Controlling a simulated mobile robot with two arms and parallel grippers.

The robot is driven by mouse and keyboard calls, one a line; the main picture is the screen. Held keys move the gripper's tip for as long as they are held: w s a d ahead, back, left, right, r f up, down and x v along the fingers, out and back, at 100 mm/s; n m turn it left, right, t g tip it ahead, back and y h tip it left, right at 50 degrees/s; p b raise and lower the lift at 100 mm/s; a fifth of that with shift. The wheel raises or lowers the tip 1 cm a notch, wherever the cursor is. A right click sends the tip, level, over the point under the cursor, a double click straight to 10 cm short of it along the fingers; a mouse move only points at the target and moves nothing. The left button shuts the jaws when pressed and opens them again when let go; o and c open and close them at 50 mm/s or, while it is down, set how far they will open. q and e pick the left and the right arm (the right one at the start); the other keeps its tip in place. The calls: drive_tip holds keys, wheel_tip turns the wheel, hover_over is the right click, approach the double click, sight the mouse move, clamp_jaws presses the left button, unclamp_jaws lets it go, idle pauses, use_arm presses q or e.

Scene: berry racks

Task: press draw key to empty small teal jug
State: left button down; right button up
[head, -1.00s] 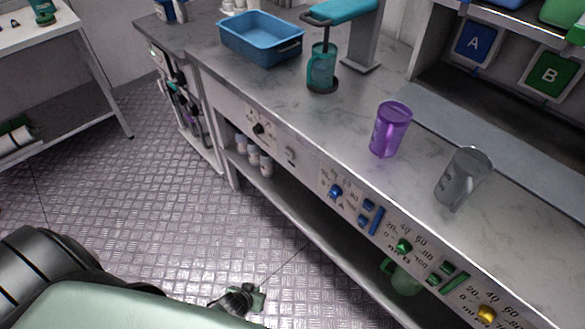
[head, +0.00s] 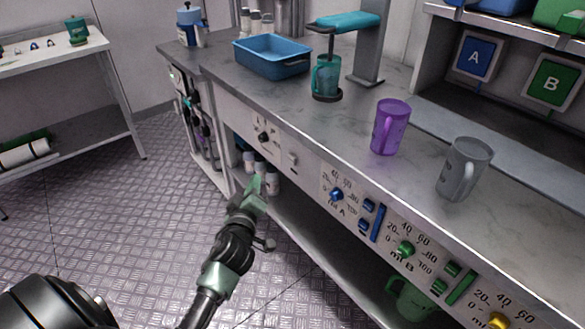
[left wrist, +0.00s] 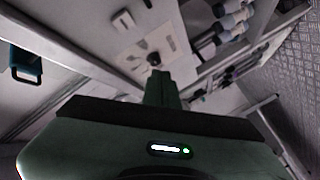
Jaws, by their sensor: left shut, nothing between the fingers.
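A teal jug (head: 325,78) stands upright on a dark round base on the counter, under a stand with a teal arm (head: 345,22). Another teal vessel (head: 77,30) is on the far-left table. The counter's front panel carries a black knob (head: 263,137) with a pale switch (head: 293,159) right of it; they show in the left wrist view as knob (left wrist: 154,59) and switch (left wrist: 123,19). I cannot read which is the draw key. My left gripper (head: 257,188) is shut and empty, in front of and below this panel section. My right gripper is not in view.
A blue tray (head: 272,66), purple jug (head: 390,127) and grey jug (head: 463,168) stand on the counter. Blue keys (head: 369,205) and green keys (head: 453,269) are farther right on the panel. White bottles (head: 272,184) sit on the shelf below. The floor at left is clear.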

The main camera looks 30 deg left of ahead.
sight(292, 159)
use_arm(q)
drive_tip(key=shift+r, duration=0.35)
